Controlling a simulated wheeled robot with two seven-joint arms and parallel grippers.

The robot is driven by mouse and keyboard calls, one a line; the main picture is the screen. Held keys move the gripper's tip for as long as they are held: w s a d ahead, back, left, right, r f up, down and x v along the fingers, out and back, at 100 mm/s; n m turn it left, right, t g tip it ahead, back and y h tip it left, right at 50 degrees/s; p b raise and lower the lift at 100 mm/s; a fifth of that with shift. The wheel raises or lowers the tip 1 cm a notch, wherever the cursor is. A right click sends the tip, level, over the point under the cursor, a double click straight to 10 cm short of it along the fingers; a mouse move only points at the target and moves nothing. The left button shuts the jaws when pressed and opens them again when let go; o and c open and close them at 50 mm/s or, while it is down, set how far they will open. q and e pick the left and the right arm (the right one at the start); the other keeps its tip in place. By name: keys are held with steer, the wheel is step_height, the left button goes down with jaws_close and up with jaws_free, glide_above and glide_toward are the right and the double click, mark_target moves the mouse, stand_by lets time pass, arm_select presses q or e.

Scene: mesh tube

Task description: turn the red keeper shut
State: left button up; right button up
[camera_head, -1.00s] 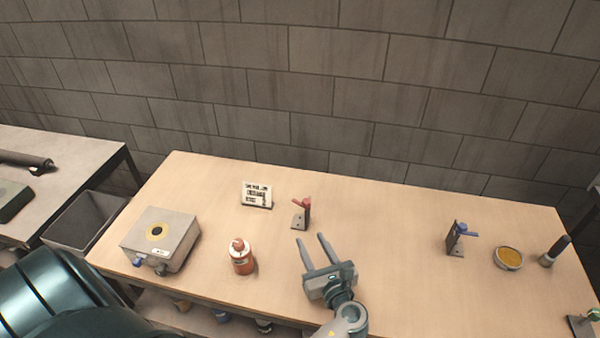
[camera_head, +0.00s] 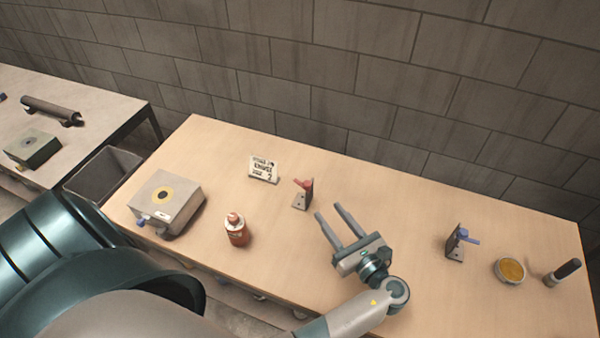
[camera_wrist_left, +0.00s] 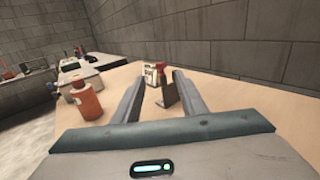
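The red keeper (camera_head: 303,184) is a small red lever on top of a dark upright bracket (camera_head: 306,198) standing on the table. In the left wrist view the bracket (camera_wrist_left: 171,95) shows between my fingers, farther off, with the red keeper (camera_wrist_left: 160,69) at its top. My left gripper (camera_head: 331,213) is open and empty, just right of and nearer than the bracket, not touching it. Its two fingers also show in the left wrist view (camera_wrist_left: 157,92). My right gripper is not in view.
A small sign (camera_head: 264,170) stands left of the bracket. An orange-red bottle (camera_head: 237,232) and a grey box (camera_head: 167,202) stand farther left. A blue-lever bracket (camera_head: 457,242), a round yellow dish (camera_head: 510,270) and a dark-handled tool (camera_head: 563,272) are at right. Table between is clear.

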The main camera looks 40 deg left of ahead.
arm_select(q)
steer(key=b+x, duration=0.4)
steer(key=x, duration=1.3)
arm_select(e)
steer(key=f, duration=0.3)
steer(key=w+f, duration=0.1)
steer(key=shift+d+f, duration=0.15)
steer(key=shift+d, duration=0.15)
arm_select(q)
steer(key=shift+w+a, duration=0.1)
steer(key=shift+w, duration=0.05)
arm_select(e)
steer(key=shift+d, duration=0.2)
arm_select(q)
jaws_close()
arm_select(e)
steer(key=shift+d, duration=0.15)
